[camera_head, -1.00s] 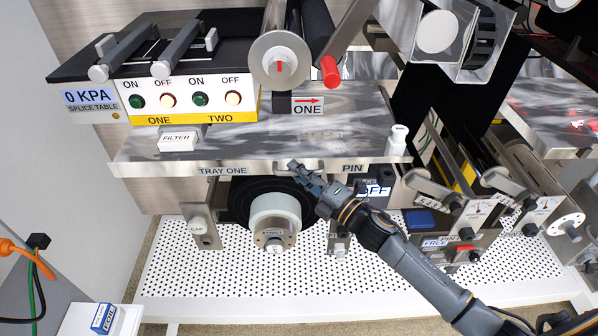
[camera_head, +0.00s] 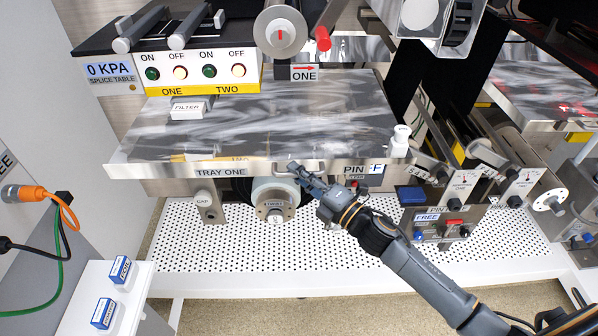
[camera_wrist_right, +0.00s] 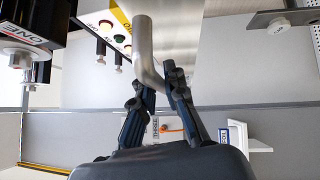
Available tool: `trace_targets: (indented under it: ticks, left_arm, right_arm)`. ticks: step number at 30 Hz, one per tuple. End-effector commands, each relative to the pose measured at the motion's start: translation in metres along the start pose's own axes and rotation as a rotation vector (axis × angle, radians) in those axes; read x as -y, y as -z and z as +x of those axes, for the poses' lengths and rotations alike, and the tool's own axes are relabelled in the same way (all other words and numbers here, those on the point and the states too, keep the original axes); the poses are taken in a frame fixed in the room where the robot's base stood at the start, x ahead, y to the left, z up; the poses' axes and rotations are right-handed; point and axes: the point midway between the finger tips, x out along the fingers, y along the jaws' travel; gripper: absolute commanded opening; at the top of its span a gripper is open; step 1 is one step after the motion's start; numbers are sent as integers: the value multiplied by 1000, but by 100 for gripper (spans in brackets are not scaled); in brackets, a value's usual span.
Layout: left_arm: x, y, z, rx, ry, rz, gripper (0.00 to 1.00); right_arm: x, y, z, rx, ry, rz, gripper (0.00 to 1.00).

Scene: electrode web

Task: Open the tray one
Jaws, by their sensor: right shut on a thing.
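Tray one (camera_head: 250,120) is a shiny metal tray whose front lip carries a "TRAY ONE" label (camera_head: 220,171). It extends forward below the splice table panel. My right gripper (camera_head: 293,168) is at the middle of that front lip, shut on the tray's handle. In the right wrist view, the bent metal handle (camera_wrist_right: 148,50) runs between the dark fingers of my right gripper (camera_wrist_right: 163,82). The tray now overhangs the spool (camera_head: 274,200) and hides its upper part. My left gripper is not in view.
A white FILTER block (camera_head: 189,108) and a small white bottle-like piece (camera_head: 400,140) are on the tray. A perforated white shelf (camera_head: 330,260) lies below. A side cabinet with small blue-and-white boxes (camera_head: 104,313) stands at left. Clamps and knobs (camera_head: 440,225) are at right.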

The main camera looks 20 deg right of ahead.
Motion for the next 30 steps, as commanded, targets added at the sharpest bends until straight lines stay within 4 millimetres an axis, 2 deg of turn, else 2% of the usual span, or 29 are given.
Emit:
trace_targets:
  ticks: [1,4,5,7,8,11,16,20,23,30]
  left_arm:
    - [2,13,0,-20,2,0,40]
    - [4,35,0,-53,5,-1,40]
    - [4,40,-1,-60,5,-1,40]
    - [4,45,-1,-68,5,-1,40]
    - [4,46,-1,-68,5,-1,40]
    - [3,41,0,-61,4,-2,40]
    - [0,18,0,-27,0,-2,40]
    - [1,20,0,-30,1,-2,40]
    - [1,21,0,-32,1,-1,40]
    - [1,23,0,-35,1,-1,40]
  right_arm:
    - [0,-1,0,2,0,0,0]
    - [0,-1,0,2,1,0,0]
    - [0,-1,0,2,1,0,18]
    - [0,-1,0,2,1,0,32]
    - [0,-1,0,2,1,0,36]
    - [0,-1,0,2,0,1,36]
    - [0,-1,0,2,0,1,36]
    - [1,-1,-6,2,1,2,36]
    - [1,-1,-18,2,2,2,36]
    - [2,0,-64,2,4,3,36]
